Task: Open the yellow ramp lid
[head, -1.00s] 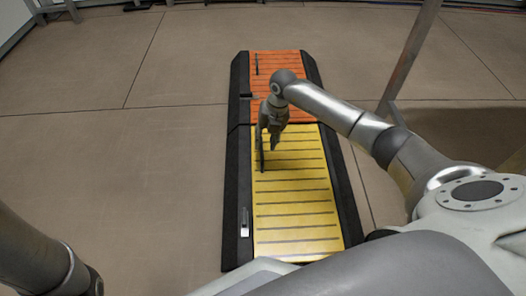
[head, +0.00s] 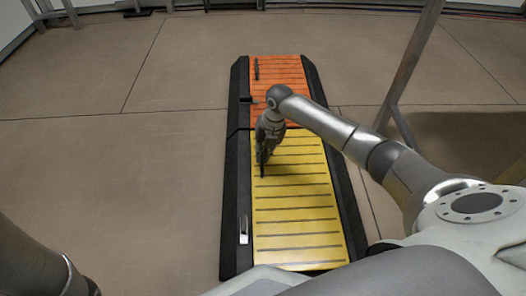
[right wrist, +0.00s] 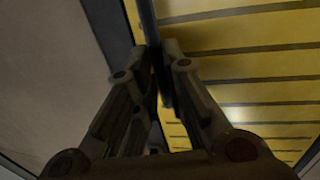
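The yellow ramp lid (head: 295,215) lies flat in the near half of a black-framed ramp on the floor. A thin dark handle bar (right wrist: 147,18) stands near the lid's far left part. My right gripper (head: 263,160) is over that part, pointing down. In the right wrist view its fingers (right wrist: 160,50) are close together with the dark bar between them, so it looks shut on the handle. A small silver latch (head: 243,229) sits on the frame's left side beside the lid. My left gripper is out of view; only part of my left arm shows at lower left.
An orange lid (head: 285,75) lies flat beyond the yellow one, with its own dark handle and a black latch (head: 247,99). A grey metal post (head: 408,65) stands at the right. The floor (head: 130,180) left of the ramp is clear.

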